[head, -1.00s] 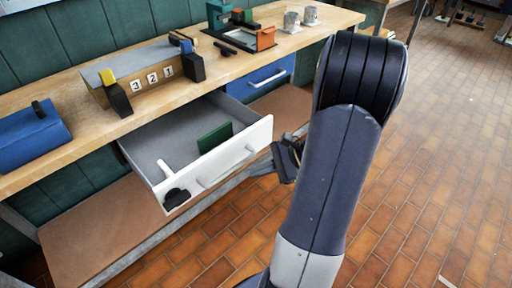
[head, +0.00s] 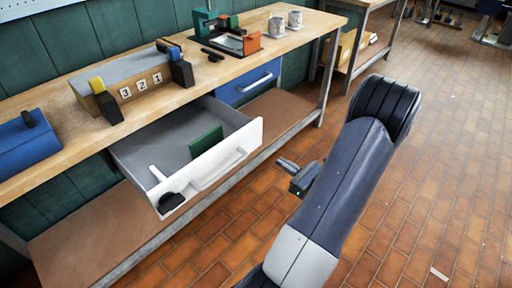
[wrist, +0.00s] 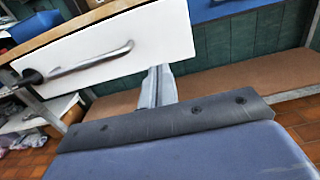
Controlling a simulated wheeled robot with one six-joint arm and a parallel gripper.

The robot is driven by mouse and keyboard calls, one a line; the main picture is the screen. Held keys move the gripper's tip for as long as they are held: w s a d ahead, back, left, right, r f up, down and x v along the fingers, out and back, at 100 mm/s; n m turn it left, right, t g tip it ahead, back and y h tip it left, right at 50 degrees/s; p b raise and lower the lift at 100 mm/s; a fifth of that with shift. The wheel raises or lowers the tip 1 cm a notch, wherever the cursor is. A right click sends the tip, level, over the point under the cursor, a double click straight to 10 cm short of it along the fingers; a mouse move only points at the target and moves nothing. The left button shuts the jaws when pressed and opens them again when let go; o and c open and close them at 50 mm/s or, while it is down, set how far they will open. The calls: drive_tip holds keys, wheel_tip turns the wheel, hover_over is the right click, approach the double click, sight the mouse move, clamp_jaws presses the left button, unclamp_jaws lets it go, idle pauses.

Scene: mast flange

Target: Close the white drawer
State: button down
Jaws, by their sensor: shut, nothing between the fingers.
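The white drawer (head: 222,165) is pulled well out from under the wooden workbench.
A closed blue drawer (head: 248,82) sits to the right under the same bench top (head: 205,75). A lower shelf (head: 90,225) runs beneath. A numbered box (head: 140,85) and a blue case (head: 28,145) stand on top.

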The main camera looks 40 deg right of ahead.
sight(250, 142)
drive_tip(key=w, duration=0.7)
drive_tip(key=w+a, duration=0.1)
drive_tip(key=w, duration=0.3)
drive_tip(key=shift+w, duration=0.15)
